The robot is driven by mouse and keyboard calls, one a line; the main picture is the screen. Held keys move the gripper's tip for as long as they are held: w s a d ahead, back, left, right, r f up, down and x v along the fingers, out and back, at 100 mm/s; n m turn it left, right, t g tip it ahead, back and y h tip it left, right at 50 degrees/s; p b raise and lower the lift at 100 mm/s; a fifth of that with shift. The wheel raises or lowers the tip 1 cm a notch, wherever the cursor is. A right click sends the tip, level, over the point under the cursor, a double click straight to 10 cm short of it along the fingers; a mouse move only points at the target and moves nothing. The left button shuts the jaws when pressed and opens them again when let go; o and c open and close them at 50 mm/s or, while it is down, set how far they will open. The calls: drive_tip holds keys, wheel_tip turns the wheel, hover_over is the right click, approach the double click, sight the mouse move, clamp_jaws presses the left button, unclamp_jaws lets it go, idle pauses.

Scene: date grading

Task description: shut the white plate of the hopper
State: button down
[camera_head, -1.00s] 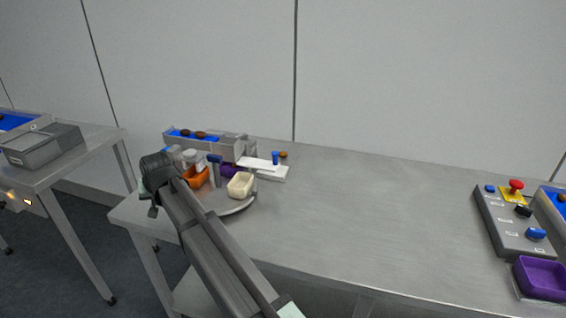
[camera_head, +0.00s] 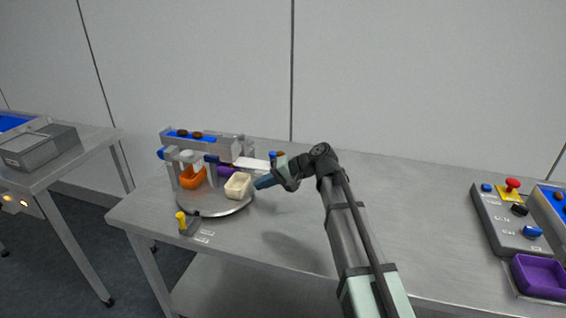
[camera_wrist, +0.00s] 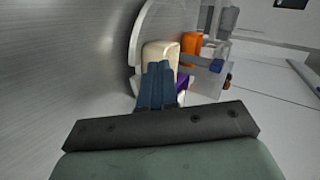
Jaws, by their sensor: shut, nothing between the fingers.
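The hopper (camera_head: 200,146) is a grey box on posts at the back left of the table, with brown dates on its blue inside. Its white plate (camera_head: 250,164) sticks out to the right, with a blue knob (camera_head: 272,156) near its right part. My arm hides the plate's right end. My gripper (camera_head: 258,184) is shut and empty, pointing left just in front of and below the plate, beside the cream tub. In the wrist view, the blue fingers (camera_wrist: 160,65) lie together before the cream tub (camera_wrist: 160,49); I cannot tell whether they touch it.
A round grey turntable (camera_head: 215,207) carries the cream tub (camera_head: 237,186), an orange tub (camera_head: 191,178) and a partly hidden purple tub (camera_head: 228,171). A yellow-topped handle (camera_head: 181,219) stands at its front left. A control box (camera_head: 508,222) is far right. The table's middle is clear.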

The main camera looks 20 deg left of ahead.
drive_tip(key=w+d+m+t+y, duration=0.3)
drive_tip(key=w+d, duration=0.1)
drive_tip(key=d, duration=0.4)
drive_tip(key=w+d+m+t+y, duration=0.3)
drive_tip(key=w+d, duration=0.1)
drive_tip(key=d, duration=0.4)
approach(256, 163)
wheel_tip(256, 163, up, 2)
drive_tip(key=w, duration=0.2)
drive_tip(key=shift+w+r, duration=0.1)
drive_tip(key=shift+r, duration=0.15)
drive_tip(key=shift+a, duration=0.1)
drive_tip(key=x, duration=0.2)
drive_tip(key=s+x, duration=0.1)
drive_tip(key=x, duration=0.2)
drive_tip(key=s+x, duration=0.1)
drive_tip(key=x, duration=0.2)
drive_tip(key=shift+w+a, duration=0.15)
drive_tip(key=shift+a, duration=0.6)
